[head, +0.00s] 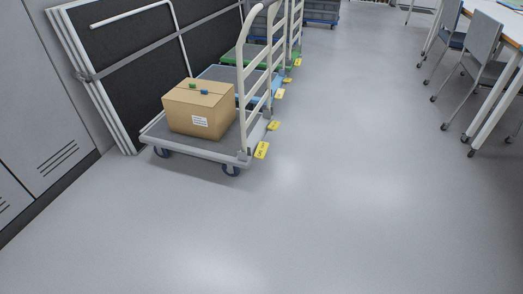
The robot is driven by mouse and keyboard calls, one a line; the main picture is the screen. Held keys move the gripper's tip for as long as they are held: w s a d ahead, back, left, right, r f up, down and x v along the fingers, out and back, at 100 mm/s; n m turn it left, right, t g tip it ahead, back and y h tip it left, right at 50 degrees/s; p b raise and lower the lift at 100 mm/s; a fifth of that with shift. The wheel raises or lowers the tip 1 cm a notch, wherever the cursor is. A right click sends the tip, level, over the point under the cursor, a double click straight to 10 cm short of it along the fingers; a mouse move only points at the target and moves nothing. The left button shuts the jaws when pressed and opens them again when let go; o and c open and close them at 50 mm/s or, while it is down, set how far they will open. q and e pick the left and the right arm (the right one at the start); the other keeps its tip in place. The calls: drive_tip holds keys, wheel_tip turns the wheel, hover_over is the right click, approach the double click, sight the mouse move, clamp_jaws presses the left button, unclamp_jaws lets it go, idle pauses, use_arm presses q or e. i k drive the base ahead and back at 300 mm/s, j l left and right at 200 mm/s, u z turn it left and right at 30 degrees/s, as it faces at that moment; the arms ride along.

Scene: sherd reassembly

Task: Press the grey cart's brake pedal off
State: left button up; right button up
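The grey cart (196,149) stands left of centre, close to the folded panels. Its pale push handle (243,75) rises at its right end. A cardboard box (199,112) with a white label and small blue and green items on top sits on its deck. Two yellow pedals stick out low at the handle end: a nearer one (262,150) with small dark marks, and a farther one (274,126). The marks are too small to read, and I cannot tell which pedal is pressed down. Neither of my grippers is in view.
A blue cart (220,73) and a green cart (245,56) stand in a row behind, with their own yellow pedals (280,94). Dark folded panels (130,60) and grey cabinets (40,110) line the left. Tables and chairs (484,45) stand right. The floor (350,190) between is clear.

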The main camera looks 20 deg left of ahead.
sight(260, 152)
drive_tip(key=i+u, duration=0.15)
drive_tip(key=i, duration=0.4)
drive_tip(key=i+l+u, duration=0.2)
drive_tip(key=i, duration=0.3)
drive_tip(key=i+l+u, duration=0.15)
drive_tip(key=i, duration=0.4)
drive_tip(key=i+l+u, duration=0.15)
drive_tip(key=i+l, duration=0.15)
drive_tip(key=i, duration=0.2)
